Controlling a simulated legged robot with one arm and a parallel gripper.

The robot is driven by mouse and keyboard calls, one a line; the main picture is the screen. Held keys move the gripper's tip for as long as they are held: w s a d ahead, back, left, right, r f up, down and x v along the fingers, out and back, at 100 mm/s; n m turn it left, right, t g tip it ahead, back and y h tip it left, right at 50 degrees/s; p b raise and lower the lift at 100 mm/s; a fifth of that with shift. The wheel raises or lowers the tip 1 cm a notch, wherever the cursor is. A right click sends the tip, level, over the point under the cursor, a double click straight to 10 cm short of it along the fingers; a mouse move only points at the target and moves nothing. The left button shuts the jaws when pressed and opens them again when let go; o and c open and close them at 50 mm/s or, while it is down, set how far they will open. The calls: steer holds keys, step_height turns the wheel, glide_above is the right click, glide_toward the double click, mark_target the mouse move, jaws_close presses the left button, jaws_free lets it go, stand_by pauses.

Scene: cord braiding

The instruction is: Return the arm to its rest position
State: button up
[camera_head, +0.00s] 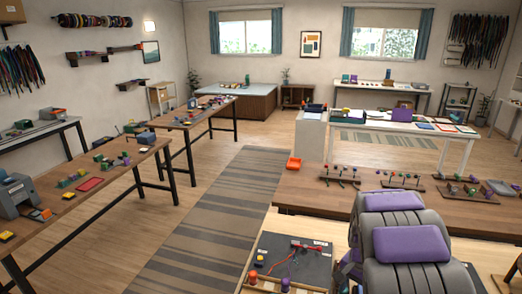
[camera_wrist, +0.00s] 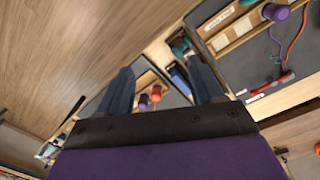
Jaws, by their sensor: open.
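My arm, grey with purple pads (camera_head: 400,240), is folded in the lower right of the head view, beside the near bench. My gripper (camera_wrist: 162,84) shows in the wrist view with its two blue-grey fingers spread apart and nothing between them in contact. Beyond the fingers, an orange spool and a purple spool (camera_wrist: 156,93) show at a distance. The fingertips are not visible in the head view.
A dark board (camera_head: 295,262) with red cord lies on the near bench. A brown table (camera_head: 300,192) with peg racks stands beyond my arm. A red clamp-like piece (camera_wrist: 284,78) shows in the wrist view. The striped rug (camera_head: 205,220) is clear floor.

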steer(key=s+a+r+n, duration=0.3)
steer(key=s+a+r, duration=0.5)
steer(key=s, duration=0.4)
steer(key=s+a+r+n, duration=0.1)
steer(key=s+a+n, duration=0.2)
steer(key=s, duration=0.7)
steer(key=s+a+r+n+g+b, duration=0.1)
steer(key=s+a+n, duration=0.2)
steer(key=s, duration=0.8)
steer(key=shift+a+r, duration=0.15)
steer(key=shift+a, duration=0.2)
steer(key=shift+d, duration=0.55)
steer(key=shift+a, duration=0.1)
